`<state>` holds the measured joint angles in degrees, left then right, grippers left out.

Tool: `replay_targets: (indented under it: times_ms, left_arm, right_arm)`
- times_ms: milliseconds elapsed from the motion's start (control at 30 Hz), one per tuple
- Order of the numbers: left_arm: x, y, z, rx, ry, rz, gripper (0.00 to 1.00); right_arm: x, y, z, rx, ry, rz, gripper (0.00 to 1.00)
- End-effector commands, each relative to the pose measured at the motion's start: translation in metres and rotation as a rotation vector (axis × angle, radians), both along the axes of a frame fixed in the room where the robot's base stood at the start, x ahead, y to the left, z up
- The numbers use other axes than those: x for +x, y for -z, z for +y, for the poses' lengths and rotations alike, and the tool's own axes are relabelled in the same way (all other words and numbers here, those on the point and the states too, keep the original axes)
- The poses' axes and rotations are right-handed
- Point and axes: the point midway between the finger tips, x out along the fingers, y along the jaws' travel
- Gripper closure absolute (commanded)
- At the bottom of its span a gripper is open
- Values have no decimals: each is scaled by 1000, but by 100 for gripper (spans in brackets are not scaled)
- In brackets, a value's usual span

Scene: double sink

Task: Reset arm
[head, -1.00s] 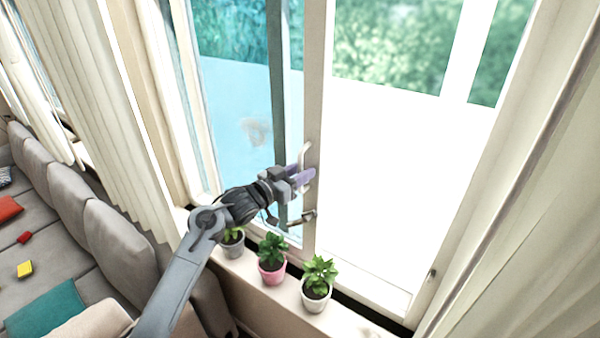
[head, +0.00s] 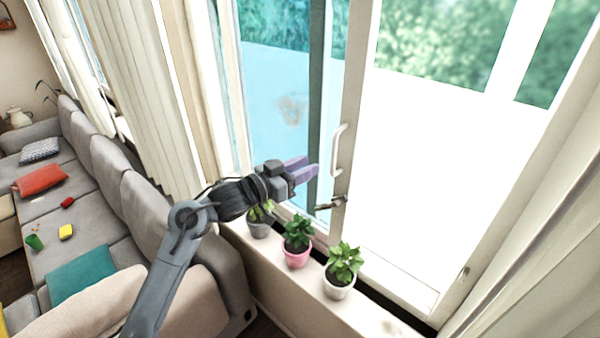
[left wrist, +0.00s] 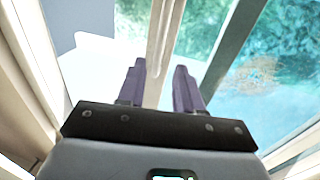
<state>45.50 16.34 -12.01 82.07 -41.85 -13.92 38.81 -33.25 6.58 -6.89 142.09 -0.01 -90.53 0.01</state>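My left gripper (head: 306,170) has two purple fingers and stands in front of the window, left of its white handle (head: 338,148). A gap shows between the fingertips and the handle in the head view. In the left wrist view my left gripper (left wrist: 161,75) is open, with the fingers apart and nothing held between them. The pale window post (left wrist: 165,35) shows beyond the gap. The sliding window frame (head: 352,110) stands upright in the head view. My right gripper is not in view.
Potted plants stand on the sill below my arm: a grey pot (head: 259,227), a pink pot (head: 296,257) and a white pot (head: 339,286). A small latch (head: 332,203) sticks out from the window frame. A grey sofa (head: 115,225) and curtain (head: 140,90) are at the left.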

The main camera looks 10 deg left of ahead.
Motion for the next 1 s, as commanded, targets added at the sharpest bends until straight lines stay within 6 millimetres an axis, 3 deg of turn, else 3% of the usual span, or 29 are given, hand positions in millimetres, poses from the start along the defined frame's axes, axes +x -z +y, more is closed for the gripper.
replay_targets:
  times_ms: [500, 633, 767, 867, 1000]
  left_arm:
    - [-7, 0, 6, 1, 0, 1, 65]
    - [-9, 14, 6, 1, 0, 24, 65]
    - [-16, 57, 3, -2, 3, 94, 65]
    - [-30, 110, 0, -10, 8, 184, 65]
    - [-79, 192, -15, -38, 23, 322, 65]
  right_arm:
    - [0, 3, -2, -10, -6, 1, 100]
    - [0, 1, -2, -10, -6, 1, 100]
    - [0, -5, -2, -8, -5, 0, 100]
    - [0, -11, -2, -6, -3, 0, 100]
    - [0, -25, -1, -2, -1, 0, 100]
